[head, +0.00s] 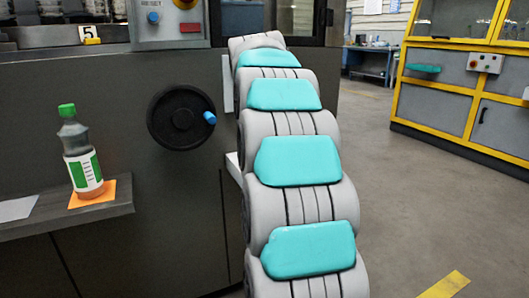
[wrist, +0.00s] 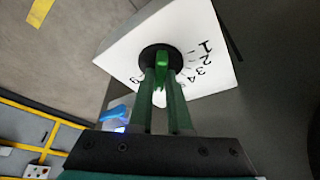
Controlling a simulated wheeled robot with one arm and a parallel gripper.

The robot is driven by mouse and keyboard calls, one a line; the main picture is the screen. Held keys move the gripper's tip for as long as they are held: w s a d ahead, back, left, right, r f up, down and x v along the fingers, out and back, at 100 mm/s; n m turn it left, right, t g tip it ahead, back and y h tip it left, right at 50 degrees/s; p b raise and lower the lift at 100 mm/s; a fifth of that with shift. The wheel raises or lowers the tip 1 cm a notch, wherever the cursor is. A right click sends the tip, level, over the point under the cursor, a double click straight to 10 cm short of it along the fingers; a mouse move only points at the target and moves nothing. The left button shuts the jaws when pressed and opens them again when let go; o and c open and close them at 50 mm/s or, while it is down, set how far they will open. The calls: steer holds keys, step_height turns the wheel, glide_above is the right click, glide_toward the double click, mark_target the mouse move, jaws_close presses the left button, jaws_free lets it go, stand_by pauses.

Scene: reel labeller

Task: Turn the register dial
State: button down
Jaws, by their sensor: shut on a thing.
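The register dial (wrist: 148,54) shows in the wrist view as a round black knob with a bright green grip bar (wrist: 161,62) across it. It sits on a white plate (wrist: 125,48) printed with black numbers; 1, 2, 3 and 4 read to the right of the knob, and a 9 shows at the lower left. My gripper (wrist: 162,72) is shut on the green bar, one dark green finger on each side. The fingers hide part of the knob and scale. In the head view my arm hides the gripper and the dial face.
A black handwheel (head: 170,130) with a blue handle (head: 210,118) is on the machine front, left of my arm. A bottle (head: 77,140) stands on an orange pad (head: 104,195) on a shelf (head: 70,218). Open floor (head: 400,190) lies right.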

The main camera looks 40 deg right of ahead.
stand_by(0.3)
steer(key=c, duration=0.9)
jaws_free()
steer(key=shift+o, duration=0.2)
steer(key=v, duration=0.8)
steer(key=shift+p, duration=0.4)
steer(key=shift+f, duration=0.1)
steer(key=s+a+f+n+g+y+p, duration=0.1)
steer(key=s+a+f+n+p, duration=0.2)
steer(key=s+a, duration=0.5)
steer(key=s+a+f+n+g+y+p, duration=0.1)
steer(key=s+a+f+n+p, duration=0.3)
steer(key=a, duration=0.7)
steer(key=s+a+f+n, duration=0.1)
steer(key=s+a+f, duration=0.2)
steer(key=s, duration=0.3)
steer(key=s+a+f+n+g+y, duration=0.1)
steer(key=s+a+f, duration=0.3)
steer(key=s, duration=0.3)
steer(key=s+a+f+n+g+p, duration=0.1)
steer(key=s+a+f, duration=0.3)
steer(key=s, duration=0.2)
steer(key=shift+s+f+n+y, duration=0.3)
steer(key=shift+s+f, duration=0.05)
steer(key=shift+s, duration=0.05)
